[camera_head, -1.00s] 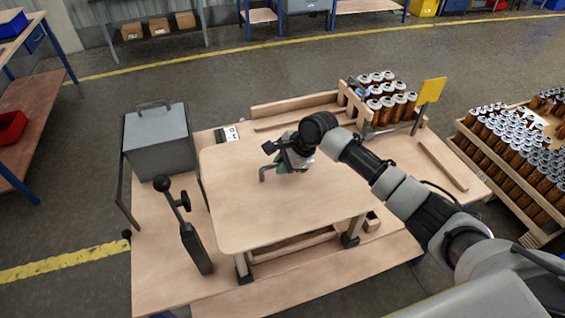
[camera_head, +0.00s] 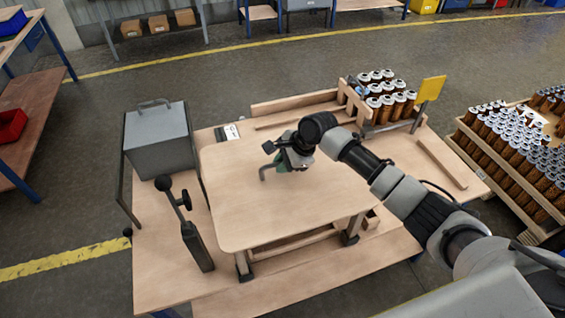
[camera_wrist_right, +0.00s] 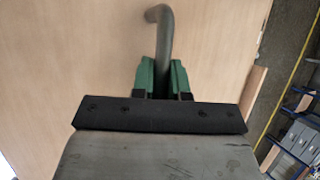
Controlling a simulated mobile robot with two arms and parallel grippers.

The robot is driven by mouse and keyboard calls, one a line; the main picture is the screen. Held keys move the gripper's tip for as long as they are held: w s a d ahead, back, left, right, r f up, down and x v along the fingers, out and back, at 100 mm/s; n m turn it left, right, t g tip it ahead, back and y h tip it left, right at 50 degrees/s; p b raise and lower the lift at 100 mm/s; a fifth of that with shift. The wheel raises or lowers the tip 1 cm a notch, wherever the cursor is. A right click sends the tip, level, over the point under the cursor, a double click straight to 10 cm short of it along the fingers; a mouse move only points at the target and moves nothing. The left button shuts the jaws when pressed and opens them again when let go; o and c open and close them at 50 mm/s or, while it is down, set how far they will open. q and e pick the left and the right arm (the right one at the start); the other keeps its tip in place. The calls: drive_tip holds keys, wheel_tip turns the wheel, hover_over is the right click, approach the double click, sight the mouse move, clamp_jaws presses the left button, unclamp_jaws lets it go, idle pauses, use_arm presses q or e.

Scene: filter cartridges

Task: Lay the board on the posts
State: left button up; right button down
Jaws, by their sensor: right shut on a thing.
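The board (camera_head: 262,215) is a light wooden panel with rounded corners, lying level above the workbench in the head view. Dark-footed posts (camera_head: 244,268) show under its front edge, one near each front corner; the back ones are hidden. I cannot tell whether the board touches every post. A bent grey handle (camera_head: 266,172) rises from the board's middle. My right gripper (camera_head: 284,164) is over the board and shut on this handle. In the right wrist view the green fingers (camera_wrist_right: 161,76) close around the handle (camera_wrist_right: 164,40), with the board (camera_wrist_right: 70,50) behind. My left gripper is out of view.
A grey box (camera_head: 156,140) and a black lever (camera_head: 192,235) stand left of the board. A rack of brown cartridges (camera_head: 388,100) and a yellow sign (camera_head: 430,90) are behind right. A crate of cartridges (camera_head: 520,150) stands at the right.

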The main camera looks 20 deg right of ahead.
drive_tip(key=shift+f, duration=0.6)
drive_tip(key=shift+f, duration=0.35)
drive_tip(key=shift+f, duration=0.45)
drive_tip(key=c, duration=1.1)
unclamp_jaws()
drive_tip(key=shift+o, duration=0.2)
drive_tip(key=shift+s+f, duration=0.1)
drive_tip(key=shift+f, duration=0.15)
drive_tip(key=b+v, duration=0.1)
drive_tip(key=v, duration=1)
drive_tip(key=shift+b, duration=0.3)
